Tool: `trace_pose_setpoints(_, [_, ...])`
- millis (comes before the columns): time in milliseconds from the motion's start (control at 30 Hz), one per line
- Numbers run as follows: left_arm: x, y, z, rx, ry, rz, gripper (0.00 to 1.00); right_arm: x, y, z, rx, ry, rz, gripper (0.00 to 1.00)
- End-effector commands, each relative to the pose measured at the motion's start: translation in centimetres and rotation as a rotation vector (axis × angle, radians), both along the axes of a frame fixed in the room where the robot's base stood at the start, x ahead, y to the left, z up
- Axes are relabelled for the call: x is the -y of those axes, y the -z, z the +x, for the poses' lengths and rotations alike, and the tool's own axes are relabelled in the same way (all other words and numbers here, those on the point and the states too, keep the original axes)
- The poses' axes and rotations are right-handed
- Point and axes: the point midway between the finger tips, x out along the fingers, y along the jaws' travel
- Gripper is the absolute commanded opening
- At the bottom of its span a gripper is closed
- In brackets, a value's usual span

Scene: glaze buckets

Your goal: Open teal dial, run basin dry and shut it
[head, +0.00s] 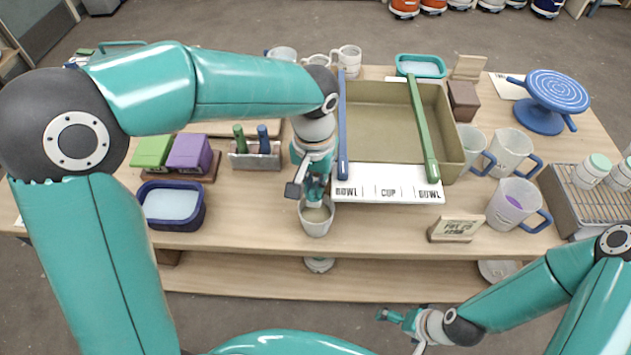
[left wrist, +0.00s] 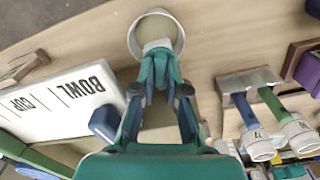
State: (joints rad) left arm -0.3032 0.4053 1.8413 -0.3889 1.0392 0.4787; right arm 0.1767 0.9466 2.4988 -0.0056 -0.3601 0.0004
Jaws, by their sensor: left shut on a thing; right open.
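My left gripper (head: 316,192) is shut at the rim of a small whitish cup (head: 317,222) at the table's front edge. In the left wrist view my left gripper (left wrist: 158,72) has its teal fingertips together over the near rim of the cup (left wrist: 134,40). The cup has something beige inside. An olive rectangular basin (head: 455,130) stands to the right, a blue bar (head: 343,125) and a green bar (head: 422,130) across it. I cannot make out a teal dial; the fingers hide what lies between them. My right gripper (head: 391,316) is open and empty, low in front of the table.
A white board marked BOWL and CUP (head: 388,186) lies before the basin. A dark blue tub (head: 150,217) and a teal-rimmed tub (head: 403,69) hold pale liquid. Mugs (head: 508,205) and a blue turntable (head: 555,90) stand at right. A pale round object (head: 319,265) is below the cup.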

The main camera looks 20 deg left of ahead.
Motion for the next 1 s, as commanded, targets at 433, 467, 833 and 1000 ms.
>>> trace_pose_setpoints(433, [-0.1,-0.1,0.1,0.003,0.36,-0.001,0.0,0.0,-0.3,0.0,0.0,0.0,0.0,1.0])
trace_pose_setpoints(467, [-0.1,-0.1,0.1,0.003,0.389,-0.001,0.0,0.0,-0.4,0.0,0.0,0.0,0.0,1.0])
trace_pose_setpoints(833, [-0.2,-0.2,0.1,0.004,0.739,0.001,0.0,0.0,-0.9,0.0,0.0,0.0,0.0,1.0])
trace_pose_setpoints(1000, [-0.2,-0.2,0.1,0.006,0.897,0.001,0.0,0.0,-1.2,0.0,0.0,0.0,0.0,1.0])
